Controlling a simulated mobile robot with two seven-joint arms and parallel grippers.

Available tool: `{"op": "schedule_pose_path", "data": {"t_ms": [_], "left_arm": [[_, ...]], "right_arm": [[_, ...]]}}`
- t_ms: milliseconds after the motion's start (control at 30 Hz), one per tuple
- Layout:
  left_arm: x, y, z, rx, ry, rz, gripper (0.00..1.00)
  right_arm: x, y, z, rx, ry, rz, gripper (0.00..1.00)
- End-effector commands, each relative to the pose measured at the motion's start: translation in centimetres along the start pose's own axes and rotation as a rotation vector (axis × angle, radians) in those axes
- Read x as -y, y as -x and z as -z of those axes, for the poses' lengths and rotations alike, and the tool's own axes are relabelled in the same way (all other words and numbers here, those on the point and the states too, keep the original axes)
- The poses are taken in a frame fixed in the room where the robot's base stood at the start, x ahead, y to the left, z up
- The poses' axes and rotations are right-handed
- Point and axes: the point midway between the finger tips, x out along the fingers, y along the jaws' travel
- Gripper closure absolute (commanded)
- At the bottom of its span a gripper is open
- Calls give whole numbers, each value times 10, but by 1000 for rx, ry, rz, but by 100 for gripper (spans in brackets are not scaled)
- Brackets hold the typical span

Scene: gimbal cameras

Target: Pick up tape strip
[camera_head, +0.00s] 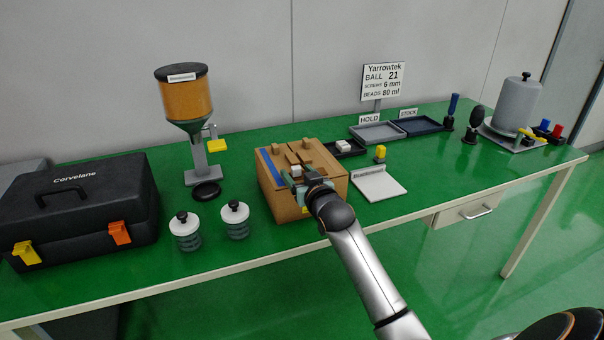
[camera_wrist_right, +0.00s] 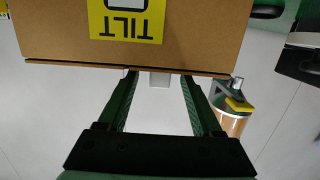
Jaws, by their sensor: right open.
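A cardboard box (camera_head: 325,185) stands near the front edge of the green table, with brown pieces on its top. A blue strip (camera_head: 268,164) runs along the left side of the box top; it looks like tape. A small pale tab (camera_head: 296,171) shows at the box near my right gripper (camera_head: 294,180). In the right wrist view my right gripper (camera_wrist_right: 160,77) is open, with the pale tab (camera_wrist_right: 160,80) between its fingertips. The fingers do not appear closed on it. The box (camera_wrist_right: 200,40) fills the top of that view with a yellow TILT label (camera_wrist_right: 126,20). My left gripper is not in view.
Two lidded jars (camera_head: 236,221) and a black case (camera_head: 80,210) stand left of the box. A bead dispenser (camera_head: 186,105) stands behind. A white plate (camera_head: 380,186), yellow item (camera_head: 380,153) and trays (camera_head: 376,132) lie to the right. The table's right front is clear.

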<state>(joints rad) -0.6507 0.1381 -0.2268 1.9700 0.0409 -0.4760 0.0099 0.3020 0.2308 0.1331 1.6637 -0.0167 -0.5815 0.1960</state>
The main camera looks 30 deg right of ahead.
Motion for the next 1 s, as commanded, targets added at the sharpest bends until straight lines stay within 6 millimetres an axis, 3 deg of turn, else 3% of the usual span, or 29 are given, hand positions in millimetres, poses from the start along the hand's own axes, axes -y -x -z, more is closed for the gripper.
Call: {"op": "schedule_pose_path", "data": {"t_ms": [167,433,1000], "left_arm": [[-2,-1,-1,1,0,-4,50],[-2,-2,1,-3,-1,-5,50],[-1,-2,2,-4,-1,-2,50]], "right_arm": [[0,-14,0,1,0,0,33],[0,-15,0,0,1,1,33],[0,-15,-1,1,1,1,98]]}}
